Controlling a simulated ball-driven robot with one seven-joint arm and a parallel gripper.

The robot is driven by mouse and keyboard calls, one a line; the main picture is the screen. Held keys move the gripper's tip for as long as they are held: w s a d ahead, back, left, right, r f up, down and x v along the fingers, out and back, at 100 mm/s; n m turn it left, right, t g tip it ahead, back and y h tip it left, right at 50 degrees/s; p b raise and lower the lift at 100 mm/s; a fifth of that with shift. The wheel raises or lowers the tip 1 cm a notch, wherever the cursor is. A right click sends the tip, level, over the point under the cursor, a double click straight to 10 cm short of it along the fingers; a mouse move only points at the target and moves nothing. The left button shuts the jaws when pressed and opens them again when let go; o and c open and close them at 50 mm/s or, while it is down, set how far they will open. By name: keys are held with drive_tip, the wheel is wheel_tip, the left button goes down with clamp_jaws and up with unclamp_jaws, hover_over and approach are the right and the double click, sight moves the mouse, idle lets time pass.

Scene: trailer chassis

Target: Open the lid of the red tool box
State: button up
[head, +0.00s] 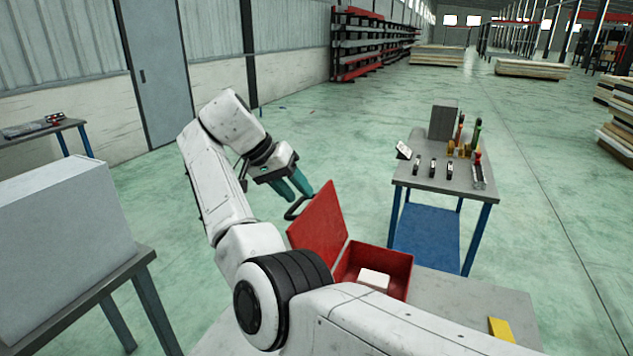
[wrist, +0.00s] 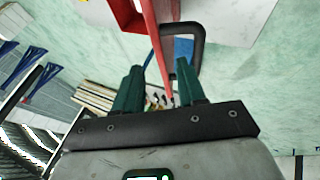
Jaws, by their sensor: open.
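The red tool box (head: 401,270) stands on a grey table below my arm. Its red lid (head: 322,229) is raised, tilted up and back on the left side of the box. A white block (head: 374,280) lies inside the open box. A black handle (head: 296,208) sticks out from the lid's outer face. My gripper (head: 308,192) has green fingers and is open beside the lid near the handle. In the wrist view, the fingers (wrist: 158,88) are apart, with the lid's edge (wrist: 158,50) and the dark handle (wrist: 184,30) just beyond them. I cannot tell whether they touch.
The grey table (head: 455,305) bears a yellow block (head: 501,329) at the right. A second table (head: 440,178) with several tools and a grey box (head: 443,120) stands behind. A large grey box (head: 60,245) on another table stands at the left. The floor between them is clear.

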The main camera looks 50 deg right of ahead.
drive_tip(key=s+a+r, duration=0.2)
drive_tip(key=s+r, duration=0.2)
drive_tip(key=s, duration=0.4)
drive_tip(key=shift+s, duration=0.35)
drive_tip(key=shift+a, duration=0.1)
